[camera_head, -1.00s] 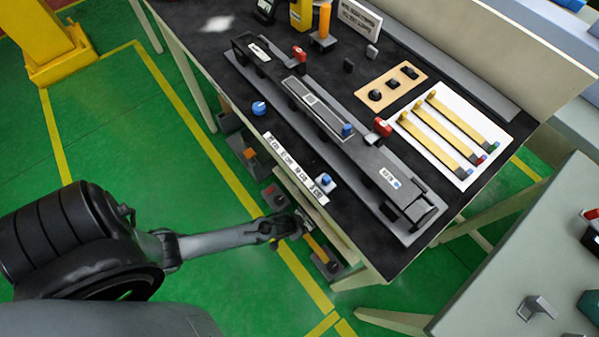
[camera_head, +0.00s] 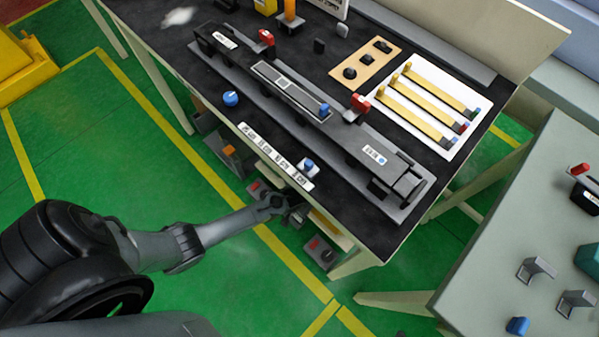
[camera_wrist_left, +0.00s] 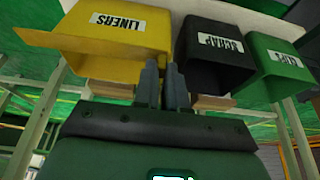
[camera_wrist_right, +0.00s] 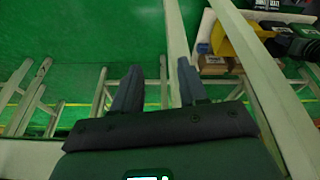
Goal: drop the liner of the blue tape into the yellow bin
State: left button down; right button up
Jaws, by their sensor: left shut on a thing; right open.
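The yellow bin (camera_wrist_left: 100,68) with an upside-down LINERS label is at upper left in the left wrist view. My left gripper (camera_wrist_left: 163,66) is nearly closed, its fingertips overlapping the gap between the yellow bin and the black SCRAP bin. The thin thing in its jaws, taken to be the liner, cannot be made out. In the head view my left gripper (camera_head: 292,208) is low at the table's front edge. Several yellow strips with coloured ends lie on a white board (camera_head: 448,152). My right gripper (camera_wrist_right: 155,85) is open and empty; it is outside the head view.
A black bin (camera_wrist_left: 215,75) and a green bin (camera_wrist_left: 270,82) stand right of the yellow one. The dark table (camera_head: 225,135) carries a long grey fixture (camera_head: 330,140), a blue knob (camera_head: 231,98) and a tan board (camera_head: 345,83). A grey-green table (camera_head: 510,220) stands at right.

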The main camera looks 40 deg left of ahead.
pick_arm(q)
jog(key=w+f+b, duration=0.3)
jog(key=w+b, duration=0.5)
jog(key=w, duration=0.2)
jog(key=shift+w+f, duration=0.25)
jog(key=shift+f, duration=0.15)
jog(key=shift+d, duration=0.1)
jog(key=c, duration=1.1)
grip_release()
jog(key=shift+r, duration=0.1)
jog(key=p+v, duration=0.7)
jog(key=v, duration=0.3)
jog(key=shift+r+p, duration=0.25)
jog(key=shift+p, duration=0.05)
